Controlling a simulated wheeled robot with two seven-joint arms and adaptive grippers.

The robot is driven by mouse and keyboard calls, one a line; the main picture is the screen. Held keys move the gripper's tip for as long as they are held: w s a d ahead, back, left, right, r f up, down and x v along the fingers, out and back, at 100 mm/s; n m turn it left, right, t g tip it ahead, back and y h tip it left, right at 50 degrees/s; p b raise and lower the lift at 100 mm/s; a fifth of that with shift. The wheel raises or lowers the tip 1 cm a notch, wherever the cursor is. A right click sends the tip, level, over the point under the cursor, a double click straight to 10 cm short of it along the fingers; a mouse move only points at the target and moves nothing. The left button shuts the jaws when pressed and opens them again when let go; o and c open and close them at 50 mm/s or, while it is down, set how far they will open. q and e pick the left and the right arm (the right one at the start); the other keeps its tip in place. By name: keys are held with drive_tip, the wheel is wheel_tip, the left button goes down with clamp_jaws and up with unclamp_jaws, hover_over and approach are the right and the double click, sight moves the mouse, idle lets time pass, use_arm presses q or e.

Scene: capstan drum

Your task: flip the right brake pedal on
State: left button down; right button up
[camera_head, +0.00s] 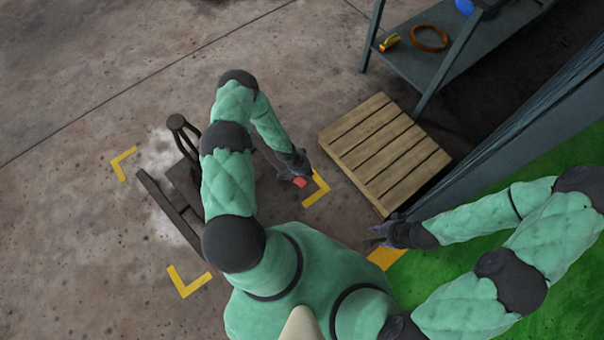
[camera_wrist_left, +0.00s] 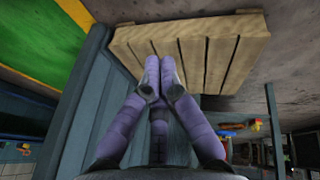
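The capstan drum (camera_head: 163,207) stands on the floor at the left, a dark frame with a post, partly hidden behind my left arm. A small red piece (camera_head: 300,182), which looks like the right brake pedal, shows at the tips of my left gripper (camera_head: 297,172); I cannot tell whether they touch. Another red bit (camera_head: 211,269) shows beside my left arm lower down. In the left wrist view the fingers of my left gripper (camera_wrist_left: 160,78) are together with nothing seen between them, and no pedal shows. My right gripper (camera_head: 376,236) is empty, its fingers apart, away from the drum.
A wooden pallet (camera_head: 384,153) lies right of my left gripper and also shows in the left wrist view (camera_wrist_left: 215,55). A metal bench (camera_head: 450,55) with an orange ring (camera_head: 429,38) stands beyond. Yellow corner marks (camera_head: 182,285) frame the drum. Floor at the upper left is free.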

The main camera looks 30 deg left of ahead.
use_arm(q)
drive_tip(key=a+f+m+y, duration=0.1)
drive_tip(key=a+f, duration=0.6)
drive_tip(key=a, duration=0.1)
drive_tip(key=shift+w+a+f+m+b, duration=0.2)
drive_tip(key=shift+a+f+m+b, duration=0.05)
drive_tip(key=shift+a+m+b, duration=0.05)
drive_tip(key=b, duration=0.7)
hover_over(304, 182)
drive_tip(key=a, duration=0.2)
wheel_tip(304, 182, down, 10)
drive_tip(key=shift+s+a+r, duration=0.1)
drive_tip(key=shift+a, duration=0.05)
drive_tip(key=shift+s+d+f+p, duration=0.15)
drive_tip(key=shift+d+f+p, duration=0.25)
drive_tip(key=shift+f, duration=0.5)
drive_tip(key=shift+d+f, duration=0.35)
drive_tip(key=shift+f, duration=0.4)
drive_tip(key=shift+s, duration=0.1)
